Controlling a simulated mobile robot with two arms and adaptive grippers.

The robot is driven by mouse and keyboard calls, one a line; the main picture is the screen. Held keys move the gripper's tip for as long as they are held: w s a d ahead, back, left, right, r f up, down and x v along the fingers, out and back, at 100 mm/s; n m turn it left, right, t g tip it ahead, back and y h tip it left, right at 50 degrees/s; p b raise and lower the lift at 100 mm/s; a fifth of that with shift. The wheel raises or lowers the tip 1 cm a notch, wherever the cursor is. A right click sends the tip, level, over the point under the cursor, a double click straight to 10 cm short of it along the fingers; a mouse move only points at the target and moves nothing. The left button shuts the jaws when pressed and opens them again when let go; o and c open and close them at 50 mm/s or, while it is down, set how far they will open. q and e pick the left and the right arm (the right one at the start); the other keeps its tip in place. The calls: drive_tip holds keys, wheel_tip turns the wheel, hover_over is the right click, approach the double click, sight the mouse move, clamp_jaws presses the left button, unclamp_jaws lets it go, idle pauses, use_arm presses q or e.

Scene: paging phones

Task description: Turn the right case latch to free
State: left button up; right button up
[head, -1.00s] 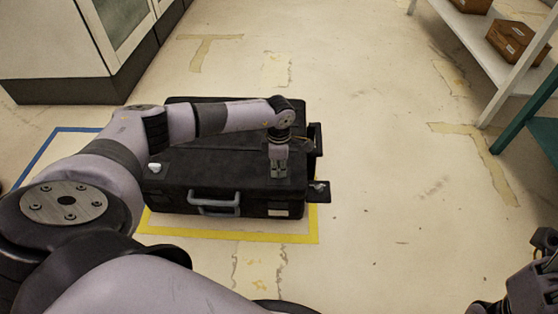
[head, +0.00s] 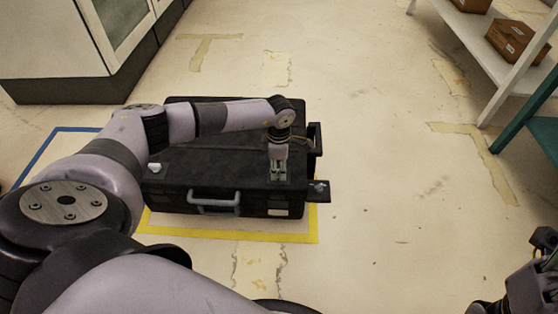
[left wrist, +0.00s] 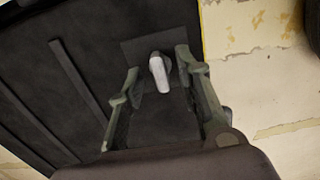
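The black case (head: 225,160) lies flat on the floor with a grey carry handle (head: 214,205) on its near side. My left gripper (head: 278,177) points down over the case's near right corner. In the left wrist view the right latch, a pale lever (left wrist: 161,74) on a dark square plate, lies between the spread fingers of my left gripper (left wrist: 155,76). Gaps show on both sides, so the fingers are open. In the head view the gripper hides this latch. The left latch (head: 154,168) is a small pale knob. My right arm shows only in part at the lower right.
Yellow tape (head: 230,236) marks the floor around the case's near side, and blue tape (head: 48,150) lies to the left. Dark brackets (head: 318,191) stick out from the case's right side. A white shelf with cardboard boxes (head: 512,42) stands right. The floor between is clear.

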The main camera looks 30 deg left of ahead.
use_arm(q)
wheel_tip(320, 180, up, 12)
idle(0.5)
drive_tip(key=shift+d, duration=0.1)
